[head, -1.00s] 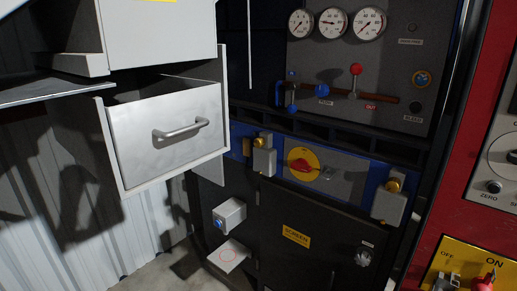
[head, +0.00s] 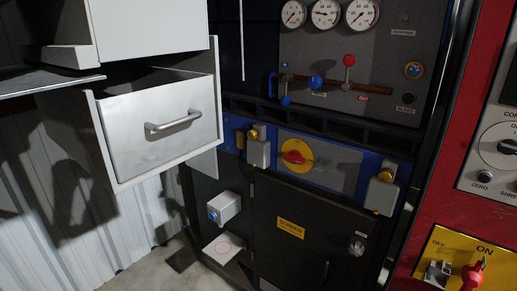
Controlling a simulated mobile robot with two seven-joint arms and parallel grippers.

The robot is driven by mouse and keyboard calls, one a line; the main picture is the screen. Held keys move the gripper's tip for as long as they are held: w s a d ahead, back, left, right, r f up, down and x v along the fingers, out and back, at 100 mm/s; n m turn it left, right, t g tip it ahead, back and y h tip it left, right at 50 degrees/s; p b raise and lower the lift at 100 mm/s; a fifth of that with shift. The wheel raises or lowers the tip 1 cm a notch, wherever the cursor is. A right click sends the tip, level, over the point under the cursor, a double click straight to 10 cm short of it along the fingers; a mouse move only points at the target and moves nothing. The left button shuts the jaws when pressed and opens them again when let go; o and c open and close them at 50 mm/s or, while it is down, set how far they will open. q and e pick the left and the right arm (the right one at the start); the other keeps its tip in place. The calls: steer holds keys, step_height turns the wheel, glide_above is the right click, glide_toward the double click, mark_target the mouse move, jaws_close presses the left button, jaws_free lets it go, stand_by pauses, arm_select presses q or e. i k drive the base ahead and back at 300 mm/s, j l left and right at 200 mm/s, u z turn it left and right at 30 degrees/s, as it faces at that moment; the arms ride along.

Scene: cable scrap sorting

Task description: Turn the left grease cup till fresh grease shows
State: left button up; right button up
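The left grease cup (head: 253,134) is a small brass-coloured cap on a grey block, at the left end of the blue rail in the head view. A similar right grease cup (head: 386,175) sits on a grey block at the rail's right end. Both are small in the picture, and I cannot make out any grease at either. Neither of my grippers is in view.
An open metal drawer (head: 158,153) juts out left of the left cup. Lever valves (head: 317,82) and gauges (head: 325,13) are above. A red control panel (head: 450,190) stands at right.

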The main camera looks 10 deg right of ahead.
mark_target(253, 134)
steer(key=i+u, duration=0.4)
steer(key=i+l+u, duration=0.2)
steer(key=i+u, duration=0.2)
